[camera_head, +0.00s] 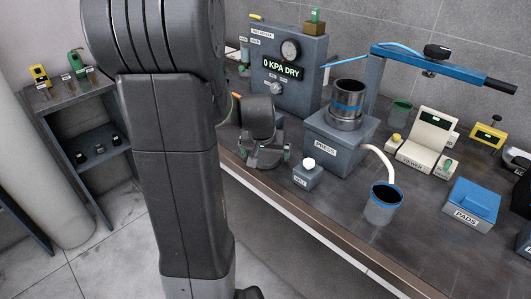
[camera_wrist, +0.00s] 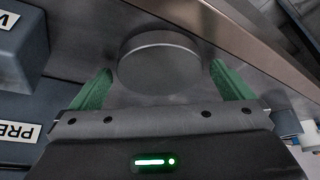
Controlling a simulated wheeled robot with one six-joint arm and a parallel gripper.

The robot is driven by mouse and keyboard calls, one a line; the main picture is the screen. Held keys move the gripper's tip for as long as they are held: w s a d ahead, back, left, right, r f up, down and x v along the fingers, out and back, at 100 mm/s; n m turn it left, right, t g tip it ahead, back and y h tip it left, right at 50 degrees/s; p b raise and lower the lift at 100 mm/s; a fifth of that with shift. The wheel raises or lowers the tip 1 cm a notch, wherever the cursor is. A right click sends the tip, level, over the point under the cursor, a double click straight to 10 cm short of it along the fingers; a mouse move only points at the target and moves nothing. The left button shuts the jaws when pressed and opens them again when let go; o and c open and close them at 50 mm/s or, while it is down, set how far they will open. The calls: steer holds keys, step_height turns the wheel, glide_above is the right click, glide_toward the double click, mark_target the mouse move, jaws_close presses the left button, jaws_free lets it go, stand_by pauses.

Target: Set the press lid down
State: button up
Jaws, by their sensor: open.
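My gripper (camera_head: 264,158) is low over the front of the bench, left of the press (camera_head: 325,146). In the wrist view its two green fingers (camera_wrist: 160,76) are spread apart. A round grey metal disc, which looks like the press lid (camera_wrist: 160,62), lies flat on the bench just ahead of and between the fingertips. Gaps show between it and both fingers. In the head view I cannot make the disc out; my gripper hides that spot. The press carries a metal cylinder (camera_head: 345,114) with a blue band, its top uncovered.
A small box with a white knob (camera_head: 308,174) stands right of my gripper. A gauge box reading "0 KPA DRY" (camera_head: 285,69) is behind. A blue swing arm (camera_head: 440,66), a cup (camera_head: 383,203) and a PADS box (camera_head: 470,205) are to the right. The bench's front edge (camera_head: 290,215) is close.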

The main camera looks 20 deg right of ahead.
steer(key=v, duration=1.2)
